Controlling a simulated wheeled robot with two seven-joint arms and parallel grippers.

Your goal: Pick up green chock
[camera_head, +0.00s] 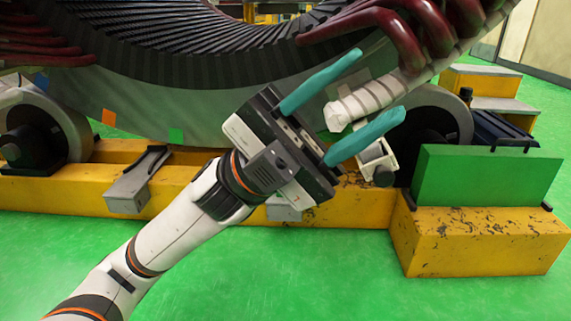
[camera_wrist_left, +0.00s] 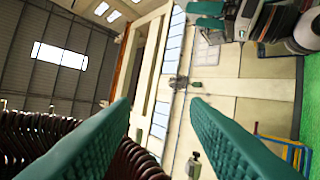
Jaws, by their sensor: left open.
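The green chock (camera_head: 485,182) is a plain green block with a dark handle on its top edge. It stands on the low yellow step at the right of the head view. My left gripper (camera_head: 380,85) has two teal fingers spread apart with nothing held between them. It is raised in front of the stator, to the left of and higher in the picture than the chock, and not touching it. The fingers also show in the left wrist view (camera_wrist_left: 161,103), pointing towards the wall and ceiling; I cannot make out the chock there. My right gripper is not in view.
The large stator (camera_head: 215,105) with dark red coil ends (camera_head: 400,30) fills the back. It rests by rollers (camera_head: 45,130) on a yellow frame (camera_head: 60,190). A yellow step (camera_head: 480,245) bears the chock. The green floor (camera_head: 300,275) in front is clear.

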